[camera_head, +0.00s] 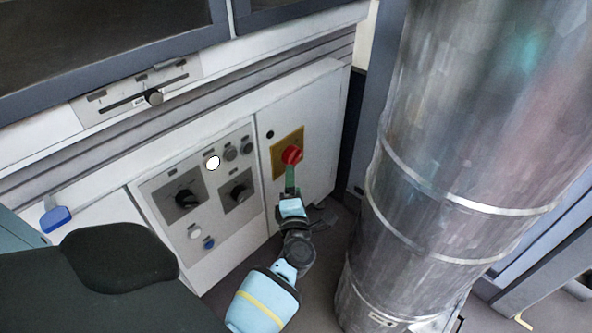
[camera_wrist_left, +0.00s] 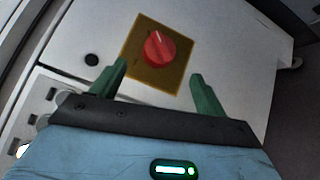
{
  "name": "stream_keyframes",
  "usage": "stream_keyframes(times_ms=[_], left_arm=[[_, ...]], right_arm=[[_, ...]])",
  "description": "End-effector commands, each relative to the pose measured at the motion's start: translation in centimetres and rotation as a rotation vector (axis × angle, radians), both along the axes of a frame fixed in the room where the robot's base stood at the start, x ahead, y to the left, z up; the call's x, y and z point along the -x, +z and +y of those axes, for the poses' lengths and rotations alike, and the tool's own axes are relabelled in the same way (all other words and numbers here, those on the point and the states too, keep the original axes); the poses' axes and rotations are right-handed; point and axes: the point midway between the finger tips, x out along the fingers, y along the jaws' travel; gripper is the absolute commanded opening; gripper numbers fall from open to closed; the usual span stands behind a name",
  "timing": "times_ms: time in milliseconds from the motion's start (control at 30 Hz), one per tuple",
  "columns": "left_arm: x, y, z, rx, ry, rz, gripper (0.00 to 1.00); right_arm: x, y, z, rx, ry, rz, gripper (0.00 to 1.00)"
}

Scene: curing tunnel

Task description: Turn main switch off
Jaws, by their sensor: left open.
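The main switch is a red rotary knob (camera_head: 291,155) on a yellow square plate (camera_head: 280,148), fixed to the white cabinet front in the head view. In the left wrist view the red knob (camera_wrist_left: 160,48) shows whole, with a small light mark near its upper edge, on the tilted yellow plate (camera_wrist_left: 135,81). My left gripper (camera_head: 290,172) is just below the knob in the head view. In the wrist view its two green fingers (camera_wrist_left: 159,80) are spread, with the knob ahead of the gap between them. Nothing is held. My right gripper is not in view.
A grey control panel (camera_head: 217,219) with black rotary knobs and several small buttons is left of the switch. A slider (camera_head: 153,97) sits higher up. A large shiny metal duct (camera_head: 440,170) stands close on the right. A blue handle (camera_head: 56,219) is at far left.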

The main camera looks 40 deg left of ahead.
Motion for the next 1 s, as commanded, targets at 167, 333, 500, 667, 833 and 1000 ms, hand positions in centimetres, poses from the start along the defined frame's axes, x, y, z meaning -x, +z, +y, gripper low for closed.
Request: stream_keyframes(times_ms=[167, 333, 500, 667, 833, 1000], left_arm=[[-0.2, 0.1, 0.1, 0.005, 0.004, -0.004, 0.74], [-1.3, 0.2, 1.0, 0.002, 0.002, -0.005, 0.74], [-3.2, 0.4, 2.7, 0.0, 0.001, -0.003, 0.74], [-4.9, 0.5, 4.1, 0.001, 0.002, -0.003, 0.74], [-5.8, 0.6, 4.9, 0.001, 0.002, -0.002, 0.74], [-6.0, 0.7, 5.1, 0.002, 0.001, -0.001, 0.74]], right_arm=[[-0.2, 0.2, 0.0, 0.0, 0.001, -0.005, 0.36], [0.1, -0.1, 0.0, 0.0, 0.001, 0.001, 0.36], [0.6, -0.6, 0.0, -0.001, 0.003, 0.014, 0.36], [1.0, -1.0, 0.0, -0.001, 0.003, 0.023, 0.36], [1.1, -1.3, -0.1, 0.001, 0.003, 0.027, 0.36], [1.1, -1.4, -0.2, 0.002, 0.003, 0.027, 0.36]])
